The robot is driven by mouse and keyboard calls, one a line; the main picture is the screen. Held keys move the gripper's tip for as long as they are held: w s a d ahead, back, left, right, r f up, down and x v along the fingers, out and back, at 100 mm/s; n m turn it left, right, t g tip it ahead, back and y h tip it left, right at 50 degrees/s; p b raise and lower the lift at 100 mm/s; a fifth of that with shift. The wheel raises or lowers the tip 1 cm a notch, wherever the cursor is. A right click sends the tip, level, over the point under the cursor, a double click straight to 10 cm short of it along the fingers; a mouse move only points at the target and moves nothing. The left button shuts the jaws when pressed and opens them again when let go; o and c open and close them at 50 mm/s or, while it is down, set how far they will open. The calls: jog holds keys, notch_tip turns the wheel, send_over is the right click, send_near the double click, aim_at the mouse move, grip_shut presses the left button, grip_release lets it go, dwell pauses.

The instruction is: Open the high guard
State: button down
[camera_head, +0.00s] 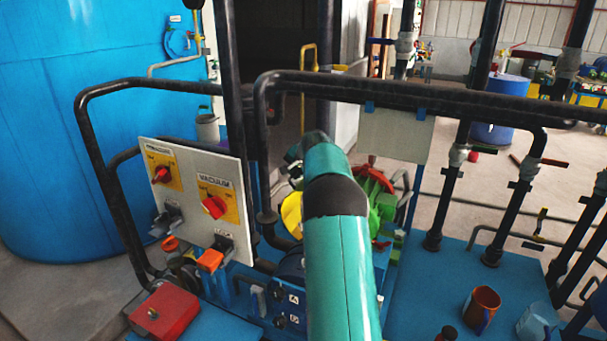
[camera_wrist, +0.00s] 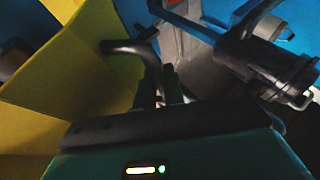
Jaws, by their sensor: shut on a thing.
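The guard (camera_wrist: 100,45) shows as large angled yellow panels filling the left of the wrist view. A dark bent handle (camera_wrist: 128,46) stands out from it and runs down between my fingers. My gripper (camera_wrist: 160,85) is shut on this handle; the exact contact is dark and hard to see. In the head view a yellow piece (camera_head: 292,214), which appears to be the guard, shows just left of my teal arm. My arm hides the gripper and most of the guard there.
Grey metal machine parts (camera_wrist: 265,60) lie close right of my gripper. An orange mug (camera_head: 482,308) stands on the blue deck (camera_head: 425,300).

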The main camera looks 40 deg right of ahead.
jog(key=shift+w+a+f, duration=0.15)
jog(key=shift+w+a, duration=0.05)
jog(key=shift+w, duration=0.2)
jog(key=shift+w+a+f, duration=0.1)
jog(key=shift+w+a, duration=0.1)
jog(key=shift+w, duration=0.2)
jog(key=c, duration=1.8)
grip_release()
jog(key=v, duration=1.3)
jog(key=shift+s+r, duration=0.2)
jog(key=shift+r, duration=0.05)
